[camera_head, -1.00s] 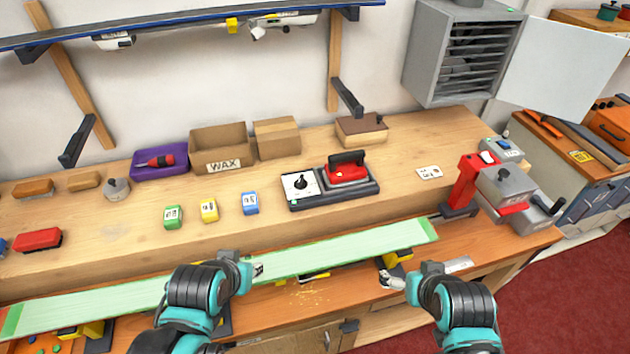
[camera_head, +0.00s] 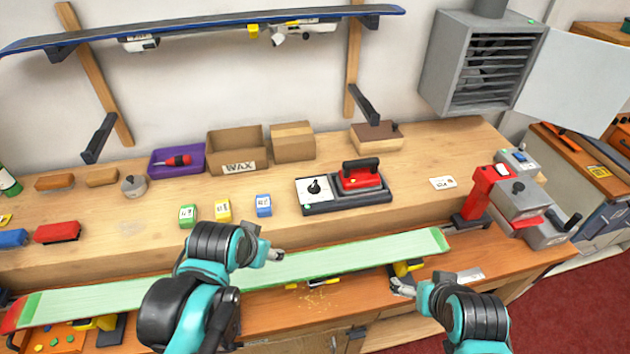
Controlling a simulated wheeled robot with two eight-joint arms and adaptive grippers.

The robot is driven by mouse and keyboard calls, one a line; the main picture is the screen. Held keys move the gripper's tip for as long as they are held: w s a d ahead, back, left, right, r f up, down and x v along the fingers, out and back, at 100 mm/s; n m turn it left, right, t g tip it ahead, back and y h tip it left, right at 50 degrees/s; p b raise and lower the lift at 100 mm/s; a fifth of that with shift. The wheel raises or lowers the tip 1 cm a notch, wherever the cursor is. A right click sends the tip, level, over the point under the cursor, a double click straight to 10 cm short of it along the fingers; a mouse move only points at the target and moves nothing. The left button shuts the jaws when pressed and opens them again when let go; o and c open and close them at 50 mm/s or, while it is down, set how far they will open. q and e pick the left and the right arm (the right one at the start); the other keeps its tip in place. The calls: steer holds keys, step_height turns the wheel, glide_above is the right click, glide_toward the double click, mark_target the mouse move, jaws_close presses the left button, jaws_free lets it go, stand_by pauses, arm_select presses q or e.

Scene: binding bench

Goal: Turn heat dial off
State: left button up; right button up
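The heat dial (camera_head: 314,187) is a black knob on a white plate at the left of a dark base unit (camera_head: 345,203). A small green light shows near the plate's lower left corner. A red iron (camera_head: 361,177) with a black handle rests on the right of the same base. My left gripper (camera_head: 279,256) is over the green ski, below and left of the dial, apart from it. My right gripper (camera_head: 396,284) is low at the bench front, well away from the dial. Neither gripper visibly holds anything; the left fingers are too small to judge.
A long green ski (camera_head: 330,263) lies on yellow supports along the bench front, between my arms and the dial. Green (camera_head: 188,215), yellow (camera_head: 223,209) and blue (camera_head: 263,205) wax blocks stand left of the base. A red-grey vise (camera_head: 500,205) stands at right.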

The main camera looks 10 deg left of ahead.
arm_select(q)
steer(key=w+d+r+m+g+p, duration=0.1)
steer(key=w+r+m+p, duration=0.15)
steer(key=w+r, duration=0.35)
steer(key=m+g+p, duration=0.5)
steer(key=m, duration=1)
glide_above(316, 184)
steer(key=f, duration=0.6)
steer(key=shift+a, duration=0.2)
steer(key=shift+w+d+f+m, duration=0.1)
steer(key=shift+f+m, duration=0.15)
steer(key=shift+f, duration=0.45)
step_height(316, 184, down, 7)
steer(key=shift+f+b, duration=0.1)
steer(key=shift+b, duration=0.5)
steer(key=c, duration=1.2)
